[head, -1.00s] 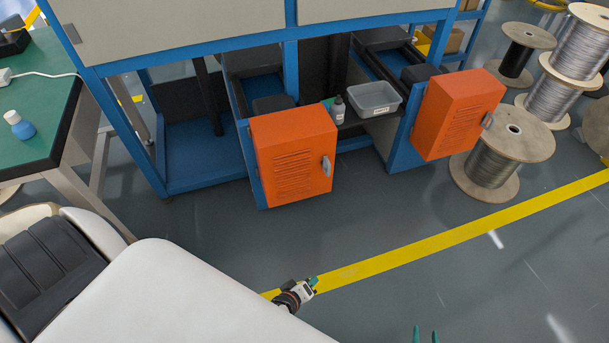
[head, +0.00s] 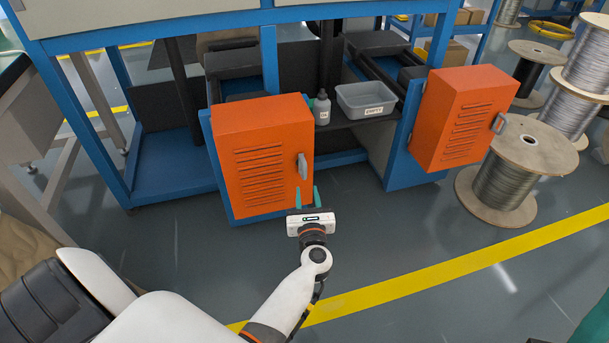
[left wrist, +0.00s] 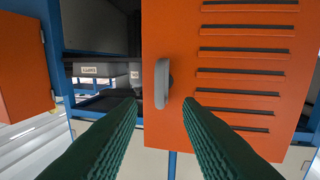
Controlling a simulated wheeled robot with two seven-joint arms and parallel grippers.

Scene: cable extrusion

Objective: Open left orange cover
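The left orange cover (head: 258,165) is a slotted orange box door on the blue machine frame, with a grey handle (head: 302,166) near its right edge. My left gripper (head: 308,198) is just below that handle in the head view, fingers pointing at the cover. In the left wrist view, the handle (left wrist: 162,80) stands upright on the orange cover (left wrist: 240,70). My left gripper's two dark fingers (left wrist: 160,108) are spread apart on either side of the handle's lower end, with nothing between them. I do not see my right gripper.
The right orange cover (head: 465,118) is apart to the right. Between the covers, a grey bin (head: 366,99) and a small bottle (head: 322,108) sit on a shelf. Wire spools (head: 505,185) stand at the right. The floor before the machine is clear, with a yellow line (head: 410,285).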

